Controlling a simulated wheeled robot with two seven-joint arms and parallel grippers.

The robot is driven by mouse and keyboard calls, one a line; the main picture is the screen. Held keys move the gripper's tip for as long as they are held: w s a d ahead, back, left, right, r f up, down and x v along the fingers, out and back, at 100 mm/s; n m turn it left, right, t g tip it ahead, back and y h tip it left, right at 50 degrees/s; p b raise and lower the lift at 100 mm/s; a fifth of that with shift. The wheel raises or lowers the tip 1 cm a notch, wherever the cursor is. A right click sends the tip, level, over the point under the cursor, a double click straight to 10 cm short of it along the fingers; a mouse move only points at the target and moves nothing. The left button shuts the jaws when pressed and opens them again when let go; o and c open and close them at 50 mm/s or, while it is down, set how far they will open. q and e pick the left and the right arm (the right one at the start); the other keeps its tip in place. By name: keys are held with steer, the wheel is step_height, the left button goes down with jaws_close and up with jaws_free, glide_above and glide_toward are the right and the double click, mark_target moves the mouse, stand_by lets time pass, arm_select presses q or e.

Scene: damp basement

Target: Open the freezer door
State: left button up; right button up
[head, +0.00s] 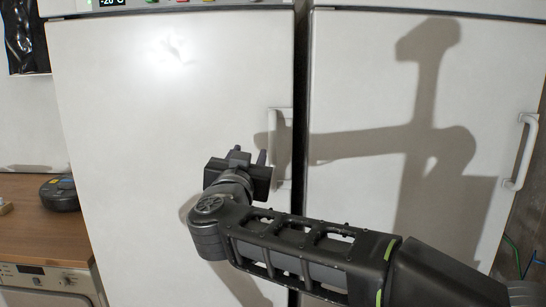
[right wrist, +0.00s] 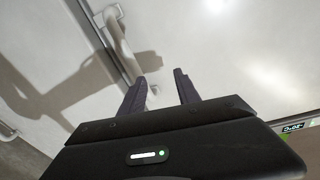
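The freezer door (head: 150,110) is a large white panel below a control strip with a "-20°C" display (head: 110,3). It looks shut. Its pale upright handle (head: 284,118) is at the door's right edge, partly hidden by my right gripper and its shadow. My right gripper (head: 250,154) is open and empty, just left of the handle in the head view. In the right wrist view the open fingers (right wrist: 160,76) point at the door, and the handle (right wrist: 122,45) runs down to near the left finger; I cannot tell whether they touch. My left gripper is not in view.
A second white door (head: 375,70) with a white handle (head: 526,150) stands to the right, across a dark narrow gap. At left is a wooden counter (head: 40,225) with a dark round object (head: 60,194), above a white appliance (head: 45,280). Cables hang at far right.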

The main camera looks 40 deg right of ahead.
mark_target(272, 145)
steer(key=s+d+g, duration=0.1)
steer(key=s+d+g+h, duration=0.1)
steer(key=shift+s+d+r, duration=0.1)
steer(key=shift+s+r, duration=0.25)
steer(key=shift+s, duration=0.05)
steer(key=shift+w, duration=0.1)
steer(key=p+x, duration=0.1)
steer(key=x, duration=0.6)
steer(key=shift+w+d, duration=0.25)
steer(key=shift+w, duration=0.05)
steer(key=shift+c, duration=0.6)
jaws_close()
stand_by(0.5)
